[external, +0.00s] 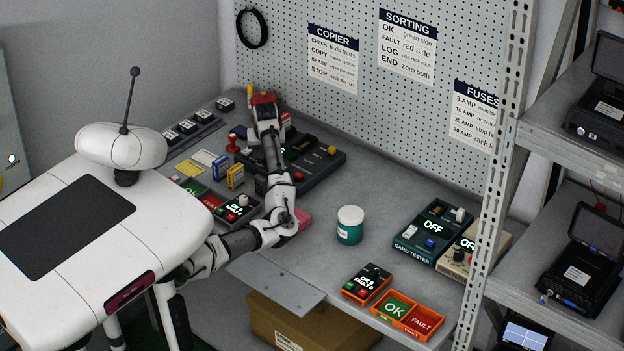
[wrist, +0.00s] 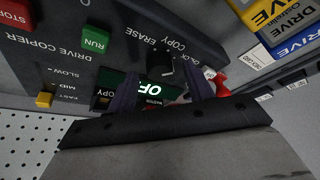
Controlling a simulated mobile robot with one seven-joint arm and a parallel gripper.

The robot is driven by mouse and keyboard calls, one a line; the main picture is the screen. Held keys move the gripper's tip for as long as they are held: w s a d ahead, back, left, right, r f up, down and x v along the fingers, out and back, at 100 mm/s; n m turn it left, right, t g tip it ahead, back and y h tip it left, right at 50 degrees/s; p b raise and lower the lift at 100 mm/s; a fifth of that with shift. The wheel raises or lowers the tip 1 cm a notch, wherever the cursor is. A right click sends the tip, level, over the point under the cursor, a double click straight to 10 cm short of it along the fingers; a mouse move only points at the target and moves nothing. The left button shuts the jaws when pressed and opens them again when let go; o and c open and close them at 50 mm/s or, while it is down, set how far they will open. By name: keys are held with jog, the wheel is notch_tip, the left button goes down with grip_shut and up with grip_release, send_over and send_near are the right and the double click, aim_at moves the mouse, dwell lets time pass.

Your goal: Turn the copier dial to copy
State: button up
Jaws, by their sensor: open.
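The drive copier (external: 325,171) is a dark box on the bench, under the pegboard. The wrist view shows its panel (wrist: 60,40) upside down. Its black dial (wrist: 160,66) is beside the words COPY and ERASE; I cannot read its exact setting. A lit green display (wrist: 150,88) seems to read OFF, partly hidden. My gripper (wrist: 163,88) is open, its two dark purple fingers apart on either side of the dial's lower end. I cannot tell whether they touch it. In the external view my arm reaches over the copier and its fingertips are hidden.
The copier has a green RUN button (wrist: 95,40), a red STOP button (wrist: 14,14) and a yellow speed slider (wrist: 45,99). Yellow and blue drive boxes (wrist: 280,25) stand close by. A teal jar (external: 350,228) and a card tester (external: 432,228) stand right on the bench.

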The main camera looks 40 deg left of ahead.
jog(key=shift+a+f, duration=0.1)
jog(key=shift+f, duration=0.15)
jog(key=c, duration=1)
jog(key=shift+p, duration=0.3)
jog(key=n+p, duration=0.1)
jog(key=n, duration=0.1)
jog(key=n+g+y+p, duration=0.1)
jog(key=shift+w+r+n+p, duration=0.15)
jog(key=shift+n+p, duration=0.15)
jog(key=shift+n, duration=0.1)
jog(key=shift+w+n+g+p, duration=0.15)
jog(key=shift+n+g+p, duration=0.85)
jog(key=shift+n, duration=1.5)
